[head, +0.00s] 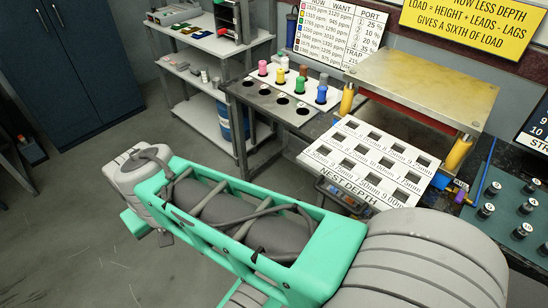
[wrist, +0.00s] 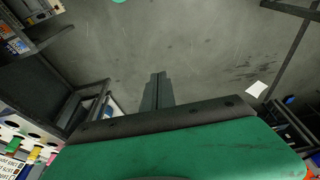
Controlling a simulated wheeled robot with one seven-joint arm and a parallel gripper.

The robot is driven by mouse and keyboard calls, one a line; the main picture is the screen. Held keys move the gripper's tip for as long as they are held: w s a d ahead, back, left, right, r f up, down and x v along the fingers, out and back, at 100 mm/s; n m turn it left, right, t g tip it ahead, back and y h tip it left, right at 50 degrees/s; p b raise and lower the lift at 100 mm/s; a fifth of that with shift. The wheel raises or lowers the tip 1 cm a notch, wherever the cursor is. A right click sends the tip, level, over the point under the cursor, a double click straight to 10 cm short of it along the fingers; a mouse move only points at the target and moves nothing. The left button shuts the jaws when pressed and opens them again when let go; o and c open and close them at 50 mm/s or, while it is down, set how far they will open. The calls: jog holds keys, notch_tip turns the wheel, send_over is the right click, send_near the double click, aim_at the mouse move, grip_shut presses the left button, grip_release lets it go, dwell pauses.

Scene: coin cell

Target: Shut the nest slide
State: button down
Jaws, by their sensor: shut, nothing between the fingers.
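The nest slide appears to be the white plate (head: 350,162) marked "NEST DEPTH", with rows of square pockets, in the head view. It sticks out at the front of a press with a brass-coloured top plate (head: 430,85) and yellow posts. My arm's links cover the area in front of its near edge. My gripper (wrist: 157,78) shows in the wrist view, its fingers together and empty, over bare floor. It is apart from the slide, and I cannot pick it out in the head view.
A rack of coloured pegs (head: 292,82) stands left of the slide. A green mat (head: 510,215) with several small dark cylinders lies to the right. A grey shelf unit (head: 212,42) stands behind. The floor (head: 70,220) at left is open.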

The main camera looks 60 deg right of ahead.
jog(key=s+d+r+m+g+h+p, duration=0.1)
jog(key=s+d+r+m+g+h, duration=0.15)
jog(key=d+m, duration=1)
jog(key=s+d+r+m+g+h, duration=0.1)
jog(key=d+r+m+g+h, duration=0.15)
jog(key=d+m, duration=1)
jog(key=m+g, duration=0.3)
jog(key=m, duration=0.7)
send_near(308, 166)
notch_tip(308, 166, down, 4)
jog(key=s+a, duration=0.1)
jog(key=a, duration=0.1)
jog(key=d, duration=0.2)
jog(key=s+d+p, duration=0.1)
jog(key=shift+d+r+y, duration=0.2)
jog(key=shift+d+y, duration=0.1)
jog(key=shift+d, duration=0.05)
jog(key=shift+d+n, duration=0.25)
jog(key=shift+n, duration=0.05)
jog(key=shift+d+f, duration=0.1)
